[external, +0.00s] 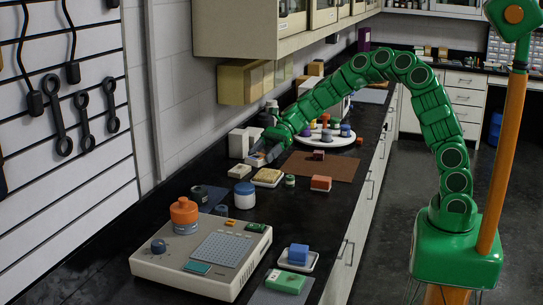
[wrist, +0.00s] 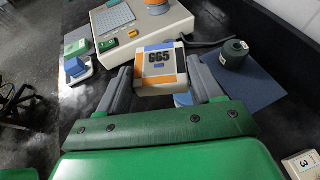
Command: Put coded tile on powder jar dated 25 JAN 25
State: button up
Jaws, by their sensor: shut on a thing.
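The coded tile (wrist: 160,68) is a white block marked "G65" with orange and blue edges. My gripper (wrist: 159,80) is shut on it, with one grey finger along each side. In the external view my gripper (external: 259,154) holds the tile (external: 257,160) above the dark counter, near the wall side. A white jar with a blue lid (external: 245,196) and a small green jar (external: 290,181) stand nearby. I cannot read any date.
A beige device (external: 190,262) bearing an orange-topped container (external: 184,214) fills the near counter. A yellow-topped dish (external: 267,178), a brown mat (external: 322,168) with blocks, and a round white tray (external: 338,140) with several small items crowd the counter beyond.

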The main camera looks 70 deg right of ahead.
send_over(250, 184)
jog(key=shift+d+f, duration=0.1)
jog(key=shift+f, duration=4.2)
jog(key=shift+f, duration=0.15)
jog(key=o, duration=1.3)
jog(key=shift+c, duration=0.2)
